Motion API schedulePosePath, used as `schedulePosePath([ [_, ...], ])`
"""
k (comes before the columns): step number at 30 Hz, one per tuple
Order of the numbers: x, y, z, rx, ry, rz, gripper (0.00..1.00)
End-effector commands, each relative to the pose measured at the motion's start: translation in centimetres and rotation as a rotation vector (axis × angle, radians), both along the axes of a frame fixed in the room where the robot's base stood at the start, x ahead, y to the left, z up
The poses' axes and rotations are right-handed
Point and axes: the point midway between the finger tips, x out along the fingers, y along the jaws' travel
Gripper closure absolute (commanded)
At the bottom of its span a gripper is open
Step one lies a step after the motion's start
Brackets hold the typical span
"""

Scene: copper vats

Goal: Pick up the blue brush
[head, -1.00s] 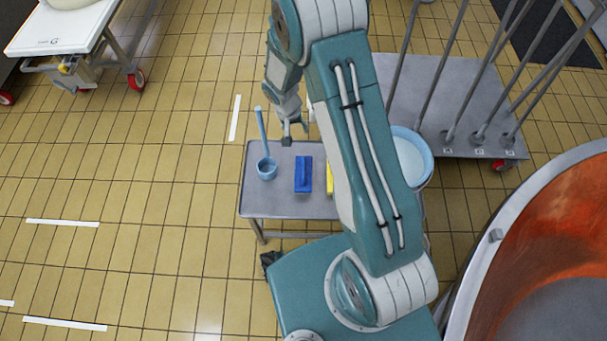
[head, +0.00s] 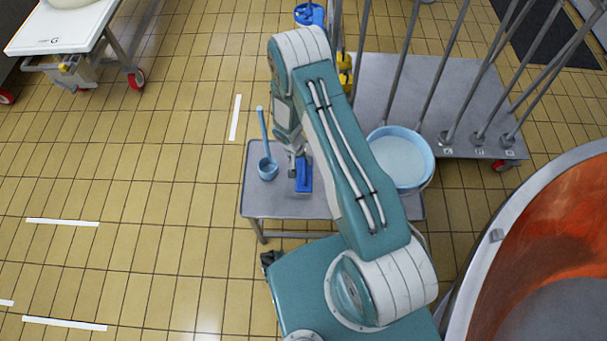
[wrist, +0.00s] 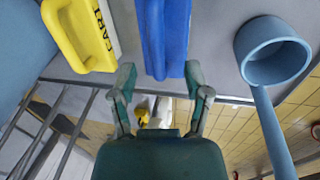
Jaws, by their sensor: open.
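The blue brush (head: 304,178) lies on the small grey metal table, partly covered by my gripper in the head view. In the wrist view the blue brush (wrist: 163,30) is straight ahead, its raised handle running lengthwise up the picture. My gripper (wrist: 161,82) is open and empty, with one finger to each side of the brush's near end. The fingers do not clearly touch it. In the head view my gripper (head: 294,163) is at the brush's upper left edge, and its fingers are hard to make out.
A light blue ladle (head: 267,168) stands left of the brush; the ladle's cup (wrist: 272,52) is right in the wrist view. A light blue bucket (head: 428,165) is right of the table (head: 285,207), near a pole trolley (head: 400,85).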

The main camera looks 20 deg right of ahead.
Motion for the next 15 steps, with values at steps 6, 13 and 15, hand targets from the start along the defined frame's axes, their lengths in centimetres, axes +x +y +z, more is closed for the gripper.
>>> schedulePosePath([
  [6,-0.5,-0.6,-3.4,0.0,0.003,-0.001,0.38],
  [13,-0.5,-0.8,-4.4,-0.001,0.001,0.0,0.38],
  [15,-0.5,-0.8,-4.4,-0.001,0.001,0.0,0.38],
])
